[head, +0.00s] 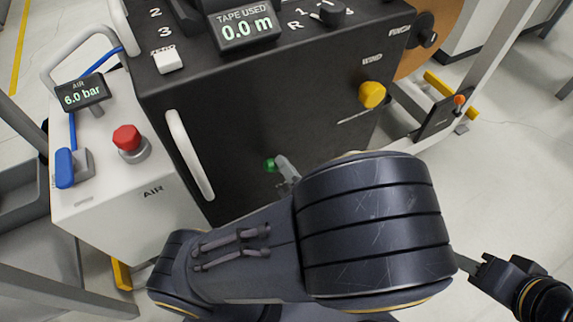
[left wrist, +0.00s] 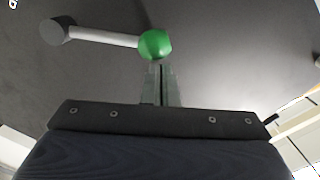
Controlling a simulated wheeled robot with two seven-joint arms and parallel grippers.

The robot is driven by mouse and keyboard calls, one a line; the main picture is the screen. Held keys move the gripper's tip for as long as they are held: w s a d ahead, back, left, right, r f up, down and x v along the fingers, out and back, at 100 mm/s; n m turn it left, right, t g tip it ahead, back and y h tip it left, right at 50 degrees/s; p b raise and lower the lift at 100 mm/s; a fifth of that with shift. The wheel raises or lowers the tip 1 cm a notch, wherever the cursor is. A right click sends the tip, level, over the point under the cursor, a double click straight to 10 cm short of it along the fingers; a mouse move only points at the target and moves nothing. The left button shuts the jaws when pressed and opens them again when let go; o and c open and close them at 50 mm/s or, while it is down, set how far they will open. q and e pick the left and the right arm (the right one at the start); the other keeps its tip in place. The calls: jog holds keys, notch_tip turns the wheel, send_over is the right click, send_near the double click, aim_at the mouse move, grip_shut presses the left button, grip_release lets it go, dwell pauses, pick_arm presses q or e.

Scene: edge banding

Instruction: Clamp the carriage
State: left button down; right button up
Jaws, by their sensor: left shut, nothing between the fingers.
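A lever with a green ball knob (head: 270,165) is on the dark front panel of the machine. In the left wrist view the green knob (left wrist: 155,44) ends a grey rod (left wrist: 105,38) that runs left to a round grey pivot (left wrist: 56,32). My left gripper (left wrist: 160,68) is shut and empty, its fingertips just below the knob; whether they touch it I cannot tell. In the head view my left arm hides most of that gripper. My right gripper (head: 470,264) is at the lower right, away from the machine. I cannot make out a carriage.
The dark machine (head: 250,110) carries a yellow knob (head: 372,94), a white handle (head: 190,155) and a tape display (head: 245,24). A white air unit (head: 110,190) with a red button (head: 127,138) stands left.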

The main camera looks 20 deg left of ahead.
pick_arm(q)
jog(key=shift+s+a, duration=0.1)
notch_tip(320, 180, up, 4)
jog(key=w+d+p, duration=0.2)
jog(key=d+p, duration=0.1)
jog(key=p+v, duration=0.1)
jog(key=v, duration=0.8)
jog(key=shift+s+f+p, duration=0.4)
jog(key=shift+s+f, duration=0.05)
jog(key=shift+f, duration=0.05)
jog(key=shift+d, duration=0.1)
